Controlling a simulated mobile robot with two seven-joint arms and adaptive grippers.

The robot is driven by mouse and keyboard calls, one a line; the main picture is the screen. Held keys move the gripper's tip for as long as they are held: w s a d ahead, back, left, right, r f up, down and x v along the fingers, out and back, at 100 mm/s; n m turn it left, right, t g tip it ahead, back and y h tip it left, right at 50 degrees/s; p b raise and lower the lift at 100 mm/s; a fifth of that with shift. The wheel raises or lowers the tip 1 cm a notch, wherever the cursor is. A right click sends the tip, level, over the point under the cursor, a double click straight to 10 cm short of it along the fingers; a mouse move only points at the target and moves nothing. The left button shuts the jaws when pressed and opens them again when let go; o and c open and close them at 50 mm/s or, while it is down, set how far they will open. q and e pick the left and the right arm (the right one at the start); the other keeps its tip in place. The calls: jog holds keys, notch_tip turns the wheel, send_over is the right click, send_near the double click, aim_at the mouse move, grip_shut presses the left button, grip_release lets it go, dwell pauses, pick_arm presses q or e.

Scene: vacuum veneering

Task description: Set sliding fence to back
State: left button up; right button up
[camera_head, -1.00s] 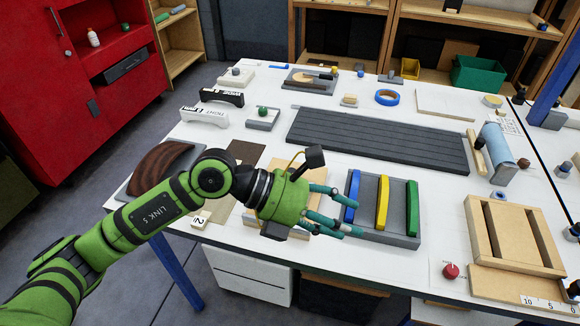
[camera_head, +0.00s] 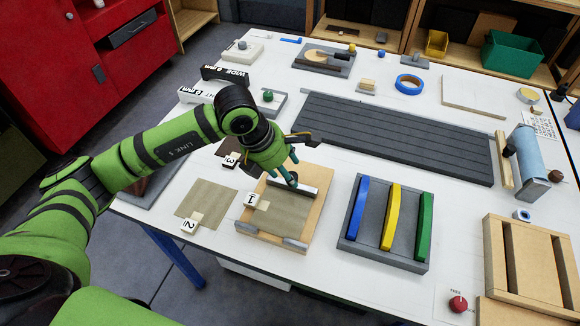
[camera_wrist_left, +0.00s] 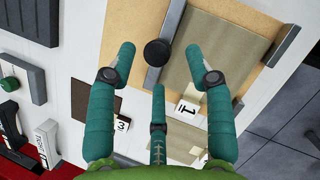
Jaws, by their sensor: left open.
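The sliding fence (camera_head: 307,190) is a grey metal bar with a round black knob, lying across the wooden board (camera_head: 314,215) near its far end. In the left wrist view the fence (camera_wrist_left: 173,30) runs beside a tan veneer sheet, and its knob (camera_wrist_left: 157,52) shows between the fingertips. My left gripper (camera_head: 288,177) is over the fence with its teal fingers spread open (camera_wrist_left: 160,65). The fingers are around the knob's position; I cannot tell if any touch it. The veneer sheet (camera_head: 283,216) on the board carries a tag "1". My right gripper is out of view.
A grey rack with blue, yellow and green curved strips (camera_head: 390,220) stands right of the board. Loose veneer tagged "2" (camera_head: 207,200) lies left. A grey slatted panel (camera_head: 400,137) is behind. WIDE and TIGHT gauges (camera_head: 225,75) stand behind the arm.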

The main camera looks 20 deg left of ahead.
aim_at(292, 174)
pick_arm(q)
jog(key=shift+x, duration=1.15)
jog(key=shift+w+f, duration=0.2)
jog(key=shift+f, duration=0.05)
grip_shut()
jog(key=shift+w, duration=0.1)
jog(key=shift+w+f, duration=0.1)
jog(key=shift+w, duration=0.1)
jog(key=w+b, duration=0.4)
jog(key=shift+w+d+b, duration=0.2)
jog(key=shift+w+b, duration=0.1)
jog(key=shift+w, duration=0.1)
jog(key=shift+r, duration=0.35)
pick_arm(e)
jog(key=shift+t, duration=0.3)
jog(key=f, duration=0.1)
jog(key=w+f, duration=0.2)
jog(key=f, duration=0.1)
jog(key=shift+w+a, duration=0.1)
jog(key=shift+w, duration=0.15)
